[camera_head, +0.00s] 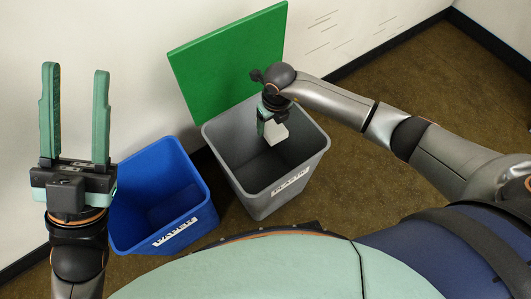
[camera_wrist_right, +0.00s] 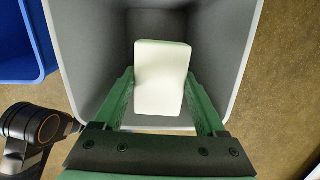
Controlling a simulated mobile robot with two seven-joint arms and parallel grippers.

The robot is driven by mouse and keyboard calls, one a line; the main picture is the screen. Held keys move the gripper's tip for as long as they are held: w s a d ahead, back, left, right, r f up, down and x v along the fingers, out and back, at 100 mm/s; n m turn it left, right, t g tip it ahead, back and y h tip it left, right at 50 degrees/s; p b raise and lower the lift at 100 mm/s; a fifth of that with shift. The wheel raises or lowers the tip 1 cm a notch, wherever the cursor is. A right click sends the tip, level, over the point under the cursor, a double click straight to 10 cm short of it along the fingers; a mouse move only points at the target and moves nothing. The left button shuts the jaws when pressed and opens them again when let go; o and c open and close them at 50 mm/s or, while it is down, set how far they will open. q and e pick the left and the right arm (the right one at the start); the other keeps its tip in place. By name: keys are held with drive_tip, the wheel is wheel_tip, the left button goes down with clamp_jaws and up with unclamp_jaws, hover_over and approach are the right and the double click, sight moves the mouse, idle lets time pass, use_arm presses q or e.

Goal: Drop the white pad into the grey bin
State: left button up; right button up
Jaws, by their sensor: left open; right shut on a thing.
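The white pad (camera_head: 276,133) is held by my right gripper (camera_head: 268,126) over the open mouth of the grey bin (camera_head: 258,204). In the right wrist view the white pad (camera_wrist_right: 161,77) sits between the two green fingers of my right gripper (camera_wrist_right: 163,92), with the grey bin's walls (camera_wrist_right: 92,45) around it. The pad's far side and the bin floor beneath it are partly hidden. My left gripper (camera_head: 76,115) is open and empty, pointing up at the left of the head view.
A blue bin (camera_head: 165,205) stands left of the grey bin, and its edge shows in the right wrist view (camera_wrist_right: 22,42). A green panel (camera_head: 230,60) stands upright behind the grey bin, near the wall. Brown carpet (camera_head: 400,75) is clear at the right.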

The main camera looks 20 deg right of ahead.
wheel_tip(320, 180, down, 4)
drive_tip(key=b, duration=0.3)
drive_tip(key=shift+f, duration=0.1)
use_arm(q)
wheel_tip(320, 180, down, 4)
drive_tip(key=shift+d+r+n, duration=0.1)
drive_tip(key=shift+d+n, duration=0.05)
drive_tip(key=shift+n, duration=0.15)
use_arm(e)
drive_tip(key=o, duration=1.1)
drive_tip(key=shift+o, duration=0.2)
drive_tip(key=r+p, duration=0.1)
drive_tip(key=r, duration=0.2)
drive_tip(key=s+r+p, duration=0.1)
drive_tip(key=r+p, duration=0.1)
drive_tip(key=r, duration=0.2)
drive_tip(key=r+p, duration=0.1)
drive_tip(key=r, duration=0.3)
drive_tip(key=shift+s+d+r, duration=0.15)
drive_tip(key=shift+d, duration=0.05)
drive_tip(key=shift+s+r+p, duration=0.1)
drive_tip(key=shift+r+p, duration=0.3)
drive_tip(key=shift+r, duration=0.25)
use_arm(q)
drive_tip(key=r, duration=0.4)
drive_tip(key=shift+a+r, duration=0.25)
drive_tip(key=shift+r, duration=0.1)
